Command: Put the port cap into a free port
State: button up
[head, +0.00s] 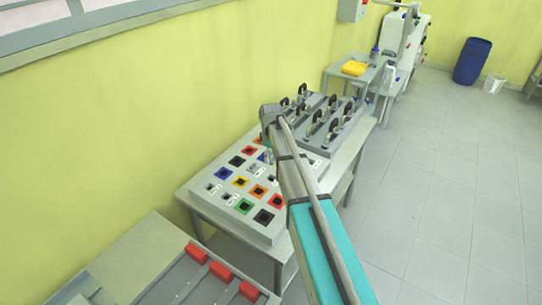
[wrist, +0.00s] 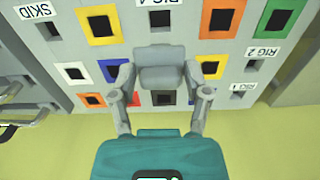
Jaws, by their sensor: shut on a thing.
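My gripper (head: 268,154) points down over a pale port panel (head: 205,204) on a table. In the wrist view its two fingers (wrist: 162,68) close from both sides on a plain grey block, which I take to be the port cap (wrist: 163,78). The cap cannot be made out in the head view.
Labels read SKID (wrist: 36,11), RIG 4 (wrist: 158,3), RIG 2 (wrist: 263,52) and RIG 1. Grey units with black handles (head: 328,127) stand behind the panel. Red blocks (head: 222,271) lie at the front left.

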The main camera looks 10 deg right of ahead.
aim_at(271, 174)
jog(key=shift+f+b, duration=4.75)
jog(key=shift+f, duration=0.2)
jog(key=shift+s+f+b, duration=0.1)
jog(key=shift+f+b, duration=0.15)
jog(key=shift+b, duration=0.05)
jog(key=o, duration=1.2)
jog(key=shift+r, duration=0.2)
